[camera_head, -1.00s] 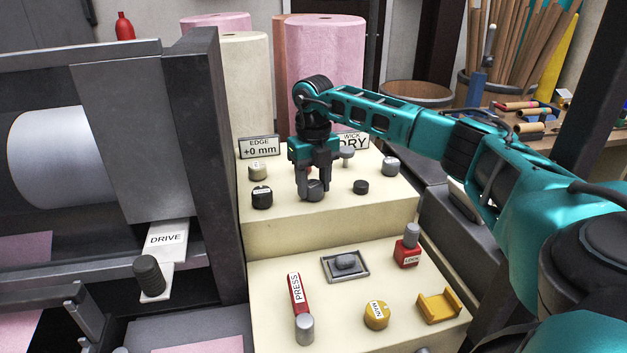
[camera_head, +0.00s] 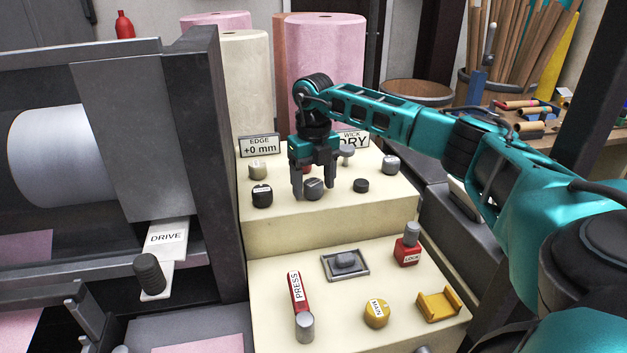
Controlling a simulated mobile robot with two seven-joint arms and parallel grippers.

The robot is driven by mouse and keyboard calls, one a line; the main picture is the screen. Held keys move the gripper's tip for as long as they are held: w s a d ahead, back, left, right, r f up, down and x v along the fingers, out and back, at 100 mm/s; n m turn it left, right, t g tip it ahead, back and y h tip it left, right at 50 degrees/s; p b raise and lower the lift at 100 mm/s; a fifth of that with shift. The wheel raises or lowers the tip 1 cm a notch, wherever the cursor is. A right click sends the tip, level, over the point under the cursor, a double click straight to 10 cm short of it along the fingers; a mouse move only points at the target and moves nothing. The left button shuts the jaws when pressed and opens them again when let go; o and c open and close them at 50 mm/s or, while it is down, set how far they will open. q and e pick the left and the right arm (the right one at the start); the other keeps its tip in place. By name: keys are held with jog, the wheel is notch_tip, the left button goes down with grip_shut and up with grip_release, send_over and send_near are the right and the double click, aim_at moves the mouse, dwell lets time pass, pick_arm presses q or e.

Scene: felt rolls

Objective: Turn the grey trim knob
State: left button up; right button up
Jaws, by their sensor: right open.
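A dark grey knob (camera_head: 314,190) stands on the upper step of the cream console, between the fingers of my right gripper (camera_head: 314,189). It fits the grey trim knob, but its label is too small to read. The right gripper points down, and its jaws are open with one finger at each side of the knob. I cannot tell whether a finger touches it. My left gripper is not in view.
A black knob (camera_head: 262,196), a cream knob (camera_head: 257,170), a small black knob (camera_head: 361,185) and a grey knob (camera_head: 390,165) stand close around. An EDGE display (camera_head: 259,146) reads +0 mm. The lower step holds a red PRESS lever (camera_head: 298,290) and a yellow MAIN knob (camera_head: 376,314).

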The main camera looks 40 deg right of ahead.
aim_at(314, 182)
notch_tip(314, 182, up, 13)
dwell(0.5)
jog(key=shift+f, duration=0.1)
dwell(0.4)
